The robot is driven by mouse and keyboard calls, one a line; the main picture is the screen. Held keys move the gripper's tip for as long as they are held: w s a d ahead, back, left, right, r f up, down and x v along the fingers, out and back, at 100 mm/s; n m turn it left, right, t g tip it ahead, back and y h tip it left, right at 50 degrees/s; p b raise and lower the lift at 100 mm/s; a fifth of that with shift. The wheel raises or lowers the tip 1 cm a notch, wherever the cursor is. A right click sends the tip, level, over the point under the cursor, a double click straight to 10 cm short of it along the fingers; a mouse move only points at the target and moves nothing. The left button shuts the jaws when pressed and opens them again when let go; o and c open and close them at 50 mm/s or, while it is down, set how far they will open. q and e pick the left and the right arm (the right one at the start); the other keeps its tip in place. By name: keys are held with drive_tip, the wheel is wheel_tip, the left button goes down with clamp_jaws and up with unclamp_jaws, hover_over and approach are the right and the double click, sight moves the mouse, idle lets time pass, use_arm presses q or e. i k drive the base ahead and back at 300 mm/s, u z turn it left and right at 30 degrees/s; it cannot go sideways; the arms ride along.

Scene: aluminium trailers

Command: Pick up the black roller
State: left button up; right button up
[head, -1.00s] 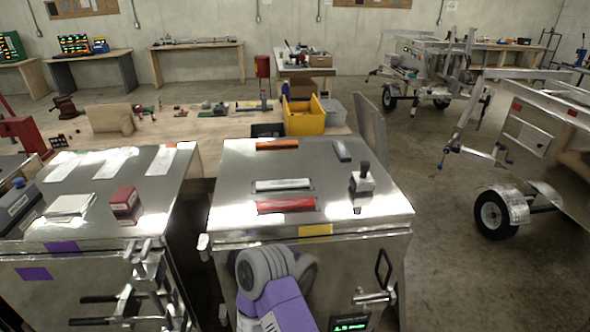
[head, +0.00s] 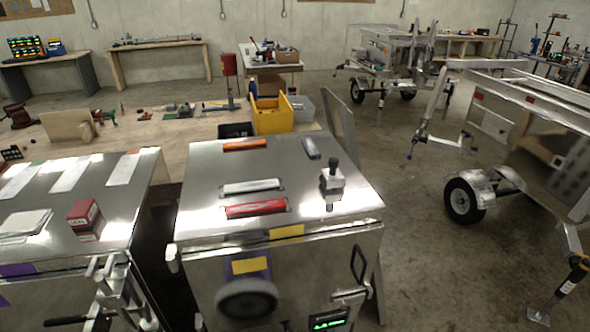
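No thing in the head view is plainly a black roller. A small upright silver item with a black top (head: 332,182) stands on the right part of the metal box lid (head: 215,180). Either could be the roller, but I cannot tell. Neither gripper is in view.
The lid also carries an orange bar (head: 245,144), a white bar (head: 251,187) and a red bar (head: 257,208). A second metal box (head: 110,215) stands left, with a red block (head: 85,219) on it. A yellow bin (head: 272,115) is behind. Open floor and trailers lie right.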

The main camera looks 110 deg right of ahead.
sight(334, 178)
drive_tip(key=k, duration=1.65)
drive_tip(key=z, duration=0.95)
